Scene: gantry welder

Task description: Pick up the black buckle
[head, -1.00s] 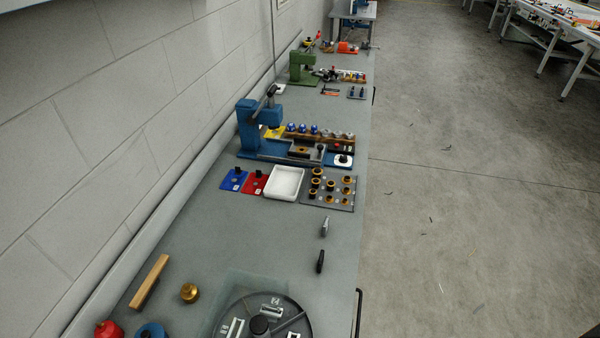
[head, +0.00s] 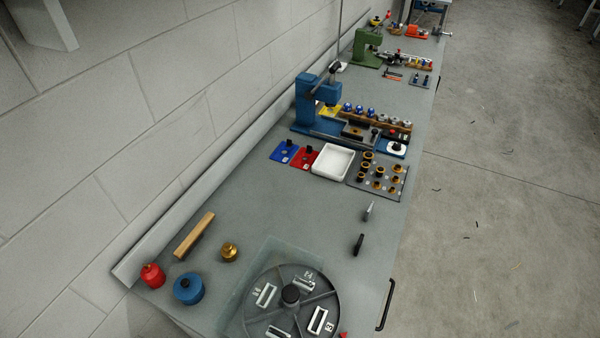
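A small black piece (head: 358,243) stands on the grey bench top near its right edge in the head view. It looks like the black buckle, but it is too small to make out its shape. A similar grey piece (head: 369,210) stands just behind it, apart from it. Neither of my grippers is in view.
A round dark tray (head: 265,318) with slotted parts and a black knob sits at the near end. Red (head: 152,276) and blue (head: 188,288) pots, a brass weight (head: 229,252) and a wooden bar (head: 194,236) lie left. A white tray (head: 315,174) and blue press (head: 306,104) stand farther back. The mid-bench is clear.

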